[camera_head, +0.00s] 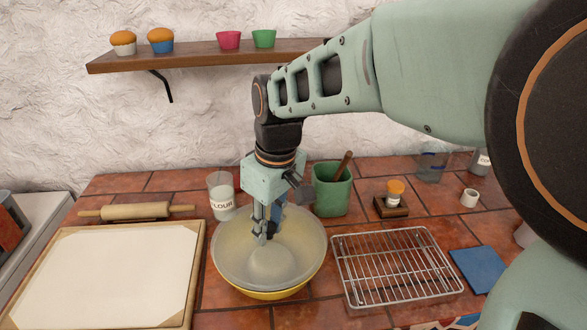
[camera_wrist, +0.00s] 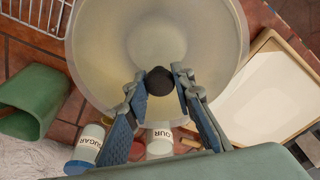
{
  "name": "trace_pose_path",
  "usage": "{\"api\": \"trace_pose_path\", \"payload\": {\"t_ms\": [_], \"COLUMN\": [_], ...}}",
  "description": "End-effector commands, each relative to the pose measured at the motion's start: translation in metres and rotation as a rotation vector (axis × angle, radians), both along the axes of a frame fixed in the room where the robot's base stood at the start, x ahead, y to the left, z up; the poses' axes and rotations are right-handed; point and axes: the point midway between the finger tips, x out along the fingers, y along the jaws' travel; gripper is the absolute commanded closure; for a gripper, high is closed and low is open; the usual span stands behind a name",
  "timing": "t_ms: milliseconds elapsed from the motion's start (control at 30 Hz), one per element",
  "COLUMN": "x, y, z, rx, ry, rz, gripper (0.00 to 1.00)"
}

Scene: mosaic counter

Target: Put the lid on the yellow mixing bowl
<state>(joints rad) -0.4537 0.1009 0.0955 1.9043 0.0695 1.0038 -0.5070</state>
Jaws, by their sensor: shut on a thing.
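The yellow mixing bowl (camera_head: 262,294) stands on the tiled counter between the board and the wire rack. The lid (camera_head: 298,255), pale and translucent, covers the bowl's top in the head view. I cannot tell whether its rim is fully seated or slightly above the bowl. In the wrist view the lid (camera_wrist: 210,40) fills the upper middle, with its dark round knob (camera_wrist: 159,81) between my fingertips. My gripper (camera_head: 265,236) is over the middle of the lid, pointing down; in the wrist view my gripper (camera_wrist: 160,84) is shut on the knob. Most of the bowl is hidden under the lid.
A flour jar (camera_head: 221,194) and a green crock (camera_head: 332,190) stand close behind the bowl. The wire rack (camera_head: 393,266) is at its right, the pastry board (camera_head: 105,275) at its left. A rolling pin (camera_head: 136,212) lies behind the board. A shelf (camera_head: 200,56) hangs on the wall.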

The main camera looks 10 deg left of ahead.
Motion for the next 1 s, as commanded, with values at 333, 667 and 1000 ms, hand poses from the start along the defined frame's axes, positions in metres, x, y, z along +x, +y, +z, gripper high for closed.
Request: {"api": "trace_pose_path", "payload": {"t_ms": [333, 667, 1000], "x": [0.0003, 0.0001, 0.0001], "y": [0.0000, 0.0000, 0.0001], "z": [0.0003, -0.0008, -0.0078], "rx": [0.000, 0.001, 0.001], "ry": [-0.001, -0.001, -0.001], "rz": [0.000, 0.000, 0.000], "gripper": [1.00, 1.00, 1.00]}}
